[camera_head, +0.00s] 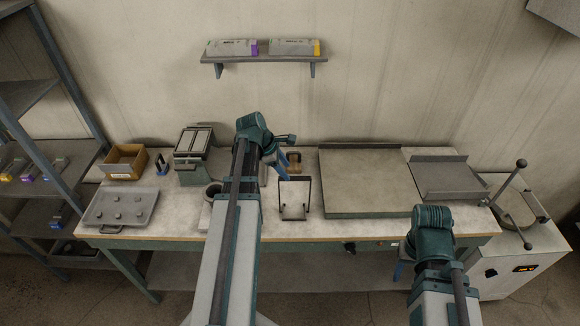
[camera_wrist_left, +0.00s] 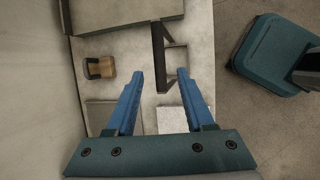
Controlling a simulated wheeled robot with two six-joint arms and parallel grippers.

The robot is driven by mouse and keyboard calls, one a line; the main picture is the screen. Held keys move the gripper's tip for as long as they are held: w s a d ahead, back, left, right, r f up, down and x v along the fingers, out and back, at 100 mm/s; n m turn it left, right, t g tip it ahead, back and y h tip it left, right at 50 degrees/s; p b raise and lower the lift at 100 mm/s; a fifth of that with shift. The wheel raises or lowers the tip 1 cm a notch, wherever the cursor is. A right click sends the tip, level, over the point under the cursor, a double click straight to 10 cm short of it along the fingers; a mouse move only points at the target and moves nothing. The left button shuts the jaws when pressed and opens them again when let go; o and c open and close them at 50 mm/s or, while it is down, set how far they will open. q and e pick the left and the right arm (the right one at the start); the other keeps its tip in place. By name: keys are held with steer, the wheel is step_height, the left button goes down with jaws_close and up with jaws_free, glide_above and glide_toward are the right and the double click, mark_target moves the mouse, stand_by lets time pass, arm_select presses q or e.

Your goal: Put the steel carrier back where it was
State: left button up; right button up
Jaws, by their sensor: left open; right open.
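The steel carrier, a dark frame with two uprights (camera_head: 294,217), stands on the workbench just right of my left arm. My left gripper (camera_head: 282,166) is open above the bench at the carrier's back side. In the left wrist view, a dark bar of the carrier (camera_wrist_left: 158,50) reaches between the open blue fingertips (camera_wrist_left: 161,74); I cannot tell whether they touch it. My right gripper (camera_head: 401,270) is low in front of the bench's front edge, mostly hidden behind its wrist.
A large grey slab (camera_head: 365,205) lies right of the carrier. A small wooden block (camera_head: 294,157) sits behind it, also in the left wrist view (camera_wrist_left: 105,67). A grey tray (camera_head: 121,219) and cardboard box (camera_head: 124,163) are at the left. My left arm hides part of the bench.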

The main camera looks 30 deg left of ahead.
arm_select(q)
steer(key=shift+p+v, duration=0.45)
steer(key=shift+v, duration=0.6)
arm_select(e)
steer(key=shift+r, duration=0.9)
arm_select(q)
steer(key=s+d+m+g+y, duration=0.1)
steer(key=s+d+m, duration=0.3)
steer(key=d+m, duration=0.5)
steer(key=s+d+f+m+g+y, duration=0.1)
steer(key=s+d+m+g, duration=0.1)
steer(key=s+d+m, duration=0.3)
steer(key=s+d+f+m+g+y, duration=0.1)
steer(key=s+d+m, duration=0.3)
steer(key=d+m, duration=0.9)
steer(key=d+y, duration=0.1)
steer(key=d, duration=0.5)
steer(key=shift+s+d, duration=0.35)
